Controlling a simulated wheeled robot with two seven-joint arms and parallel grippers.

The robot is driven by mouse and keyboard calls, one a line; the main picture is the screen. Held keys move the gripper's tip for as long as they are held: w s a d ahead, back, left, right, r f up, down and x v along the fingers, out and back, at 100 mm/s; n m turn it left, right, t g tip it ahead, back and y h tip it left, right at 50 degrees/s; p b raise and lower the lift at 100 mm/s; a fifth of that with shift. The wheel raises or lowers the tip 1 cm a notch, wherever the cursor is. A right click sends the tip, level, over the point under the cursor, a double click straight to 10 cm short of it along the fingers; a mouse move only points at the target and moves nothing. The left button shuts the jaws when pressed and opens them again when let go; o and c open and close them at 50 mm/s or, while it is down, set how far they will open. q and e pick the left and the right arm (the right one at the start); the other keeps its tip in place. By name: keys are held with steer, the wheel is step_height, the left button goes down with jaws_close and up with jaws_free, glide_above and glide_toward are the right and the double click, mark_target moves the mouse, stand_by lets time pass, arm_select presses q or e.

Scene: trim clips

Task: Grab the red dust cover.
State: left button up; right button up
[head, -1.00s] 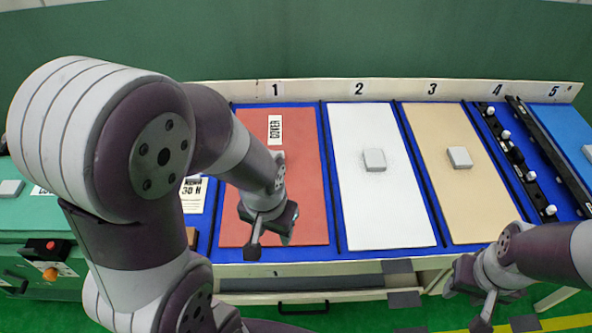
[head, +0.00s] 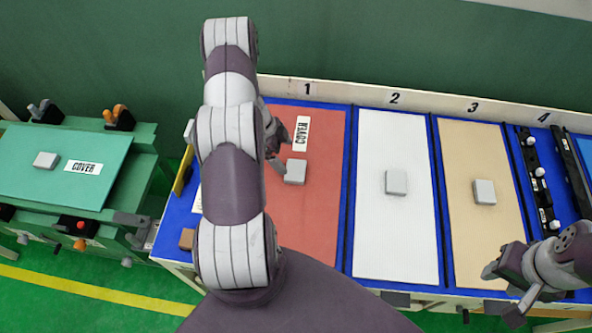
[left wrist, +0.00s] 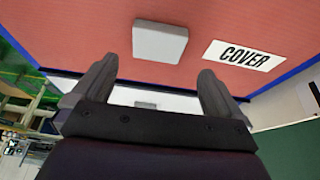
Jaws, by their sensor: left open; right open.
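The red dust cover (head: 310,225) is a flat red panel in the bay marked 1, with a white COVER label (head: 301,134) and a pale grey square knob (head: 295,171). My left gripper (head: 279,150) is open and empty above the cover, close to the knob; my arm hides part of the cover's left side. In the left wrist view the knob (left wrist: 160,41) sits ahead of the spread fingers (left wrist: 155,88), apart from them, with the label to its right. My right gripper (head: 505,288) is open and empty at the lower right, near the table's front edge.
A white panel (head: 396,240) and a tan panel (head: 484,240), each with a grey knob, lie to the right of the red one. A black rail with white knobs (head: 539,172) is further right. A green bench (head: 140,170) with a green cover stands at the left.

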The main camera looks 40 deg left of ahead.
mark_target(295, 170)
arm_select(q)
steer(key=shift+x, duration=0.9)
steer(key=shift+w+d+f, duration=0.1)
steer(key=shift+d+f, duration=0.05)
steer(key=shift+f, duration=0.15)
steer(key=shift+d+f+p, duration=0.65)
steer(key=shift+f+p, duration=0.25)
steer(key=shift+f, duration=0.1)
steer(key=x, duration=0.2)
steer(key=shift+w+d+f, duration=0.1)
steer(key=shift+w+f, duration=0.05)
steer(key=shift+f, duration=0.2)
steer(key=shift+w+f, duration=0.1)
steer(key=shift+f, duration=0.05)
steer(key=c, duration=1.1)
